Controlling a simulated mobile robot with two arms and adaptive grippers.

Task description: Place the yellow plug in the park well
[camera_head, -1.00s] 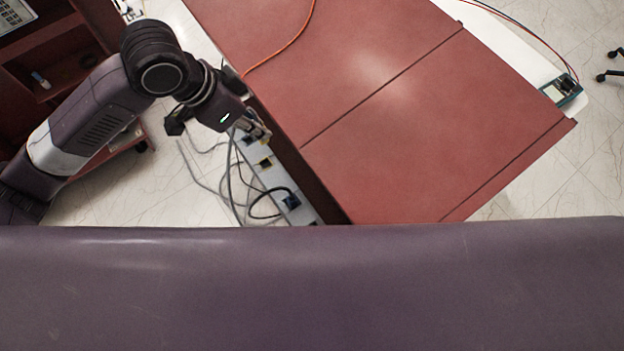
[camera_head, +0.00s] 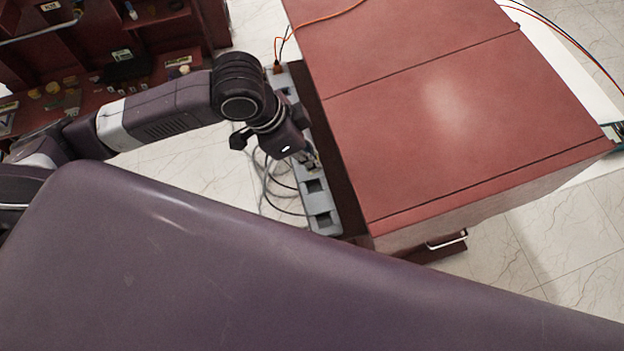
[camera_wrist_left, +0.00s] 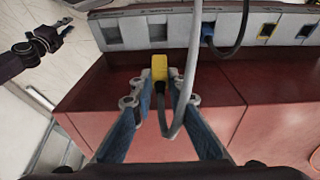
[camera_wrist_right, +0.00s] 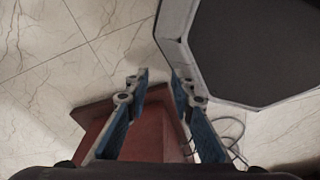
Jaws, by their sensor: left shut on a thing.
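The yellow plug (camera_wrist_left: 159,67) is between the fingertips of my left gripper (camera_wrist_left: 159,84) in the left wrist view, with a grey cable running from it. The gripper is shut on it. The plug is just in front of a grey panel (camera_wrist_left: 182,30) with several square dark wells; it looks apart from them. In the head view my left gripper (camera_head: 309,158) is over the grey panel (camera_head: 330,223) beside the red cabinet, and the plug is hard to make out. My right gripper (camera_wrist_right: 158,78) is open and empty in the right wrist view. I cannot tell which well is the park well.
A blue plug (camera_wrist_left: 207,32) with a dark cable sits in the panel near the yellow one. The red cabinet (camera_head: 440,110) fills the right of the head view. Red shelves (camera_head: 60,50) with small items stand at the left. Loose cables (camera_head: 272,180) hang beside the panel.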

